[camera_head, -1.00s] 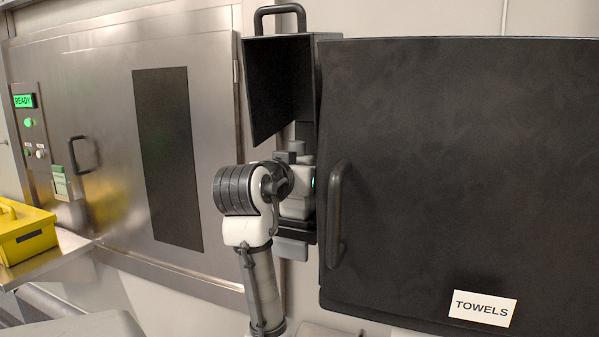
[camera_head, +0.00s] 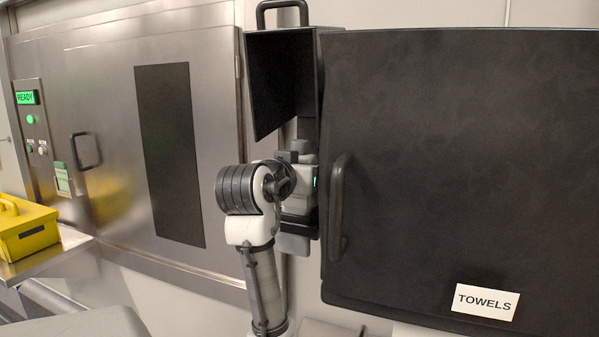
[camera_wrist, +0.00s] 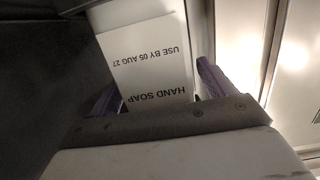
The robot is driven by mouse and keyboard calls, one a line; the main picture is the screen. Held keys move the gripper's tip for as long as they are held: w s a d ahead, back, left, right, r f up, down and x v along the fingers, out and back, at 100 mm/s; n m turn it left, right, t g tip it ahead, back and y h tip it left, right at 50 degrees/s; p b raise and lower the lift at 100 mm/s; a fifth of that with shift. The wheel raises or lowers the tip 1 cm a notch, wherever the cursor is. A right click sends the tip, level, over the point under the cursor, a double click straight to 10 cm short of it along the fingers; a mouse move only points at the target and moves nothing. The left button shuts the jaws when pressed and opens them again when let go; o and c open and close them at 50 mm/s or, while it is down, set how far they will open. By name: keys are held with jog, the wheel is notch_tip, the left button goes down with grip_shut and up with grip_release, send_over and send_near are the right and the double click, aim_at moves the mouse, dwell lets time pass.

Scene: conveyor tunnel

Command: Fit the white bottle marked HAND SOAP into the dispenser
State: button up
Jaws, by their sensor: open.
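The white bottle marked HAND SOAP (camera_wrist: 150,62) fills the middle of the wrist view, its lettering upside down. My gripper (camera_wrist: 158,76) is open, with one purple-grey finger on each side of the bottle. A small gap shows between the bottle and the right finger; contact at the left finger is unclear. In the head view, the dark dispenser (camera_head: 311,75) has its cover raised, a handle on top. My wrist is at the dispenser's lower part and hides most of the inside. I cannot tell how far the bottle sits in it.
A large dark TOWELS cabinet (camera_head: 460,150) with a handle stands close on the right. A steel door (camera_head: 110,130) with a dark panel is on the left. A yellow box (camera_head: 25,230) rests on a steel ledge at the far left.

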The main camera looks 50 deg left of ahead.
jog(key=b+v, duration=0.3)
jog(key=v, duration=1.1)
jog(key=shift+b, duration=0.35)
jog(key=shift+w, duration=0.1)
